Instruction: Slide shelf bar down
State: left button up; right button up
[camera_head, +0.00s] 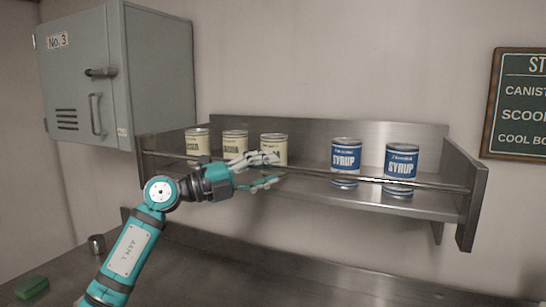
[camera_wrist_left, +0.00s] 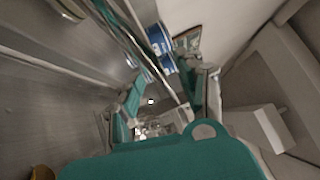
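The shelf bar (camera_head: 320,174) is a thin metal rail running across the front of the wall shelf (camera_head: 430,206), in front of the cans. My left gripper (camera_head: 272,170) is at the bar, left of its middle. Its fingers are apart, one above and one below the bar's line in the head view. The left wrist view also shows the fingers (camera_wrist_left: 168,100) spread, with a thin rail running between them. Whether they touch the bar is not clear. My right gripper is in neither view.
Cream cans (camera_head: 234,141) and blue syrup cans (camera_head: 345,160) stand on the shelf behind the bar. A grey cabinet (camera_head: 155,75) hangs at the left. A green block (camera_head: 31,287) and a small metal cup (camera_head: 96,244) are on the counter (camera_head: 200,280) below.

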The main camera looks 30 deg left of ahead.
pick_arm(q)
jog(key=shift+x, duration=0.95)
jog(key=shift+c, duration=0.4)
grip_shut()
jog(key=shift+f, duration=0.1)
